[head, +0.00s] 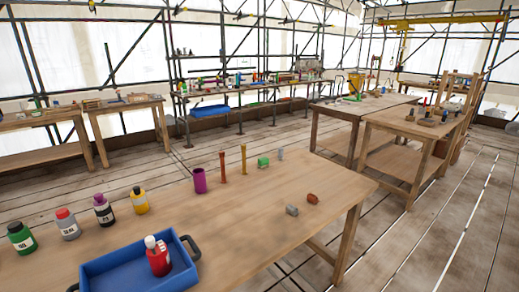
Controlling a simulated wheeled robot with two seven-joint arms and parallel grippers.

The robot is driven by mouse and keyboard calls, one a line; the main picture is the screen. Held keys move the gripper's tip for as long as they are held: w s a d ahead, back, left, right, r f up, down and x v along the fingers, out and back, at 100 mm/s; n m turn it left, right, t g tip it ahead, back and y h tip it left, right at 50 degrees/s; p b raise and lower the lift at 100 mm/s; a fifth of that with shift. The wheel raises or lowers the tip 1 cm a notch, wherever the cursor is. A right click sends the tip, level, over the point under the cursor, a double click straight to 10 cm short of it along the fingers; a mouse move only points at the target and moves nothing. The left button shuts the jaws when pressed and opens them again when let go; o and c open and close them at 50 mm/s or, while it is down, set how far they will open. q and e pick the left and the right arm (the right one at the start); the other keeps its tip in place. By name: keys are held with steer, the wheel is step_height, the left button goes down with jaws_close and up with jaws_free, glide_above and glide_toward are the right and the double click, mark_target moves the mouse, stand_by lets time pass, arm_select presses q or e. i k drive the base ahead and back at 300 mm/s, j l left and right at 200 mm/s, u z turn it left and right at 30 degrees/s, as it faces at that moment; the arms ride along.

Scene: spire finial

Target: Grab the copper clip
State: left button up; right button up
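A small reddish-brown, copper-coloured piece (312,198) lies near the right end of the near wooden table (262,225). It looks like the copper clip, but it is too small to make out its exact shape. A grey piece of similar size (292,210) lies just left of it, a little nearer to me. Neither of my grippers is in view.
A purple cup (199,180), a brown post (222,167), a yellow-orange post (243,159), a green block (263,161) and a small grey piece (281,154) stand farther back. Several bottles and a blue tray (120,270) holding a red bottle (157,258) are at left.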

mark_target(310, 197)
steer(key=i+l, duration=0.3)
steer(key=l, duration=0.2)
steer(key=i+l, duration=0.35)
steer(key=l, duration=0.15)
steer(key=i+l, duration=0.3)
steer(key=l, duration=0.2)
steer(key=i+l, duration=0.35)
steer(key=l, duration=0.1)
